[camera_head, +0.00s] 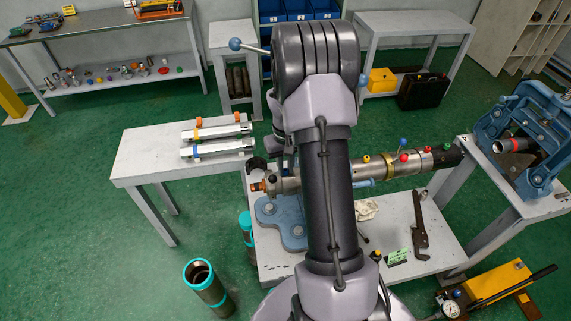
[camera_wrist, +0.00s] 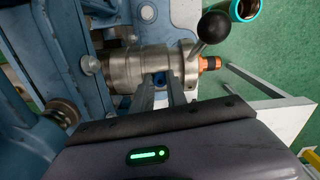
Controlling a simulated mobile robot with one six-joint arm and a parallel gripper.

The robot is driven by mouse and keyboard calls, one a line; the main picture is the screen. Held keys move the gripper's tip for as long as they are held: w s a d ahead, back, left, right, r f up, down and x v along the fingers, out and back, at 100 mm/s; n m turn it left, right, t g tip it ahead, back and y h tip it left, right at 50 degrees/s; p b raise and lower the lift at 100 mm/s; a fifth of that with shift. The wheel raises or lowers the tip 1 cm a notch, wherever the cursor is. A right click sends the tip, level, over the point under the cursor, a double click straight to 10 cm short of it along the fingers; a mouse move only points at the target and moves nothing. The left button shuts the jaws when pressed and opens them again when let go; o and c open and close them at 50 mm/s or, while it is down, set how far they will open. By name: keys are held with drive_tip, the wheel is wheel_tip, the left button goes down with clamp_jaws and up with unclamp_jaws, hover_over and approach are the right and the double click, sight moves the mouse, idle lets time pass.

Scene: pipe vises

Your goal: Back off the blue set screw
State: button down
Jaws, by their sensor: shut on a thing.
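In the wrist view my gripper (camera_wrist: 168,80) has its two fingers against the side of a metal cylinder (camera_wrist: 130,68). The fingers are shut on the blue set screw (camera_wrist: 173,76), and only a little blue shows between and beside the fingertips. The cylinder lies in a blue vise (camera_wrist: 85,55) and ends in an orange fitting (camera_wrist: 209,63). In the head view my arm crosses the middle and hides my gripper and the screw. The pipe assembly (camera_head: 385,166) runs out to the right of the arm, with yellow, blue and red knobs on it.
A black ball-ended handle (camera_wrist: 212,28) stands near the fingers. A pipe wrench (camera_head: 420,228) and a white rag (camera_head: 367,209) lie on the table (camera_head: 400,207). A teal-rimmed pipe (camera_head: 208,286) stands on the floor. A second blue vise (camera_head: 530,130) is at right.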

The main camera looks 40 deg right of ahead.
sight(285, 170)
drive_tip(key=n+p, duration=0.2)
drive_tip(key=n, duration=0.4)
drive_tip(key=shift+s, duration=0.1)
drive_tip(key=shift+f+n, duration=0.1)
drive_tip(key=shift+n, duration=0.3)
idle(0.3)
drive_tip(key=c, duration=1.3)
unclamp_jaws()
wheel_tip(285, 170, up, 18)
drive_tip(key=p, duration=0.3)
drive_tip(key=shift+f+p, duration=0.2)
drive_tip(key=shift+p, duration=0.1)
